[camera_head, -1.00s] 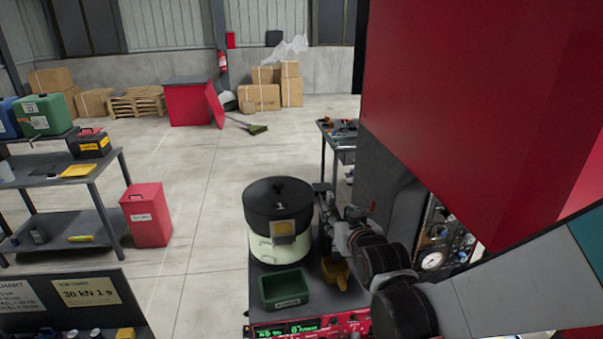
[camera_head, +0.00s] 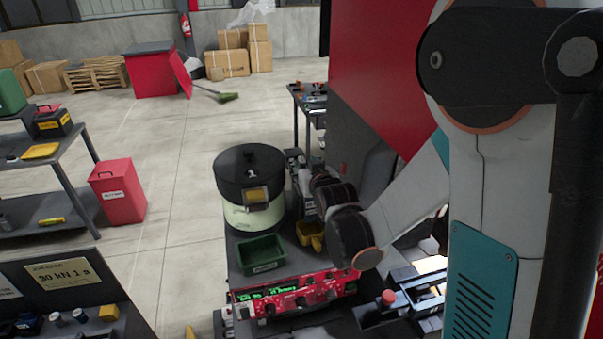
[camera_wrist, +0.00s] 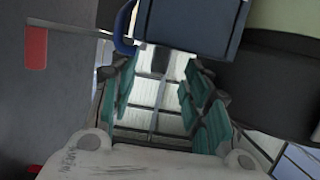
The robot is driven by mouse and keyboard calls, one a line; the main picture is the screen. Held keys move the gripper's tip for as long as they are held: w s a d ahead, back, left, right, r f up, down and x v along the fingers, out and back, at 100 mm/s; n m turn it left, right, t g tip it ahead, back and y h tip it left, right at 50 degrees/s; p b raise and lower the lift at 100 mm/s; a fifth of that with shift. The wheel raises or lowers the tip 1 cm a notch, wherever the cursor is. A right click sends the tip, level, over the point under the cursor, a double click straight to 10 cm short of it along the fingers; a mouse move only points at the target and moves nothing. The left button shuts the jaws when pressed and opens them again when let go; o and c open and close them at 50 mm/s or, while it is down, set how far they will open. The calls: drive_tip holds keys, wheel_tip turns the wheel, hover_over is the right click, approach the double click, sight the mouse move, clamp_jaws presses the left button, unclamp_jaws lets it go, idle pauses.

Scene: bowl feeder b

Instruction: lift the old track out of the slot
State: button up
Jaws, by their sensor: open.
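In the wrist view my gripper (camera_wrist: 158,95) is open, with teal-padded fingers on both sides of a gap. Pale ribbed surface and a thin metal strip show through the gap; I cannot tell whether they are part of the old track or its slot. A dark blue-grey block (camera_wrist: 190,28) with a blue curved edge stands just beyond the fingertips, apart or touching I cannot tell. In the head view the black-lidded bowl feeder (camera_head: 249,170) stands on the bench. My arm's dark wrist joints are right of it and hide the track area and most of the gripper.
A green bin (camera_head: 262,254) and a yellow scoop-like tray (camera_head: 309,235) sit in front of the feeder. A red control panel (camera_head: 295,291) runs along the bench front. A red machine housing (camera_head: 372,70) rises close on the right.

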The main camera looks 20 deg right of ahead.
sight(303, 164)
drive_tip(key=shift+p+x, duration=0.3)
drive_tip(key=shift+x, duration=2.2)
drive_tip(key=shift+d+r, duration=0.1)
drive_tip(key=c, duration=1)
